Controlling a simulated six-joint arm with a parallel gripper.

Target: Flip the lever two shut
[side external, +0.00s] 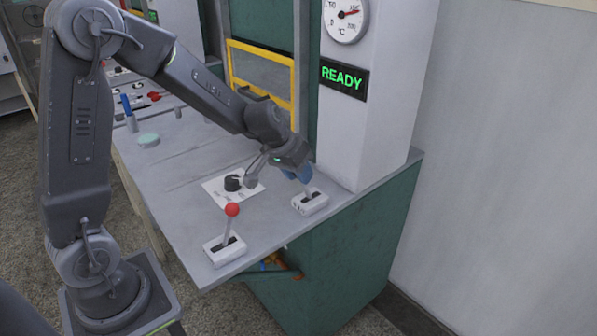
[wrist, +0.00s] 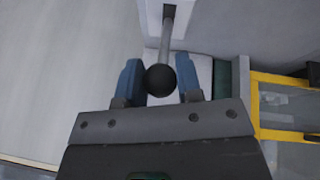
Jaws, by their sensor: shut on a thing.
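A lever with a black ball knob (wrist: 160,79) rises from a white slotted base (side external: 310,203) near the right edge of the grey bench, beside the white pillar. Its shaft (side external: 308,189) leans toward my gripper in the side view. My gripper (side external: 297,174) is over this base with its blue fingers around the knob, shut on it. The wrist view shows the knob between the blue fingers. In the side view the knob is hidden by the fingers. A second lever with a red ball knob (side external: 232,210) stands on its own white base (side external: 225,249) at the front corner.
A black rotary knob (side external: 232,183) on a white plate sits left of my gripper. The white pillar (side external: 375,110) with a gauge (side external: 345,14) and a green READY sign (side external: 343,78) stands close behind. A yellow frame (side external: 262,72) is at the back.

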